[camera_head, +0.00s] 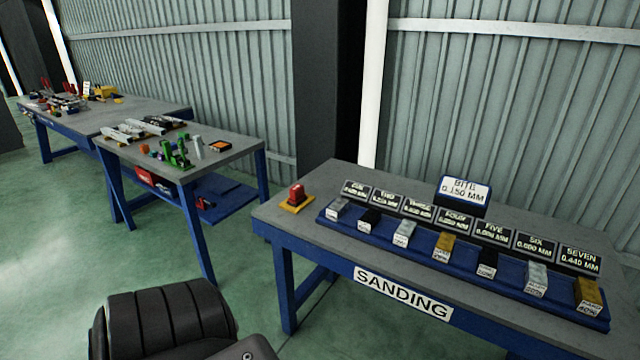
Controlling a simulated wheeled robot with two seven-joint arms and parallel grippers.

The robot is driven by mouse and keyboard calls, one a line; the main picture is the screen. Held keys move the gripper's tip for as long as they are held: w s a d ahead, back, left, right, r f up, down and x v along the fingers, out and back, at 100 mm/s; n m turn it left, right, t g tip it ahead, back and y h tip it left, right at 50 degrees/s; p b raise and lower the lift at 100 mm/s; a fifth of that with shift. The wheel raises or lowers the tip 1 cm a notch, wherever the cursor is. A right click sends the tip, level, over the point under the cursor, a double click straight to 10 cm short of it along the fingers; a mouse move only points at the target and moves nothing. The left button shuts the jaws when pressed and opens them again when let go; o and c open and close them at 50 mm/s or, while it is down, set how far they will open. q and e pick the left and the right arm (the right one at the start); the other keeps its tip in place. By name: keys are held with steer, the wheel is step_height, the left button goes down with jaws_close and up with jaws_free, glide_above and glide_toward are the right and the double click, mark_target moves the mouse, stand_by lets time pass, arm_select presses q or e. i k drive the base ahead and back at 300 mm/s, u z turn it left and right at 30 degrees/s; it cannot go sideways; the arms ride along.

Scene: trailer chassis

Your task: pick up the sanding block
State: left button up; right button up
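A red block on a flat yellow base (295,196) sits at the left end of the sanding table (400,268), apart from the blue tray (390,243). It looks like a hand sanding block, but no label on it can be read. The tray holds a row of small blocks in grey, black and yellow, such as a yellow block (443,245) in the middle and another yellow block (588,291) at the right end. Neither of my grippers is in view.
Number cards stand behind the tray, and a raised sign (464,190) reads "BITE 0.150 MM". A second table (225,145) with green parts and grey pieces stands to the left. A farther table (130,112) holds more items. Green floor (50,270) is open at the left.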

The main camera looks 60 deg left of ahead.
mark_target(297, 195)
steer(key=u, duration=0.4)
steer(key=i, duration=0.8)
steer(key=u, duration=0.6)
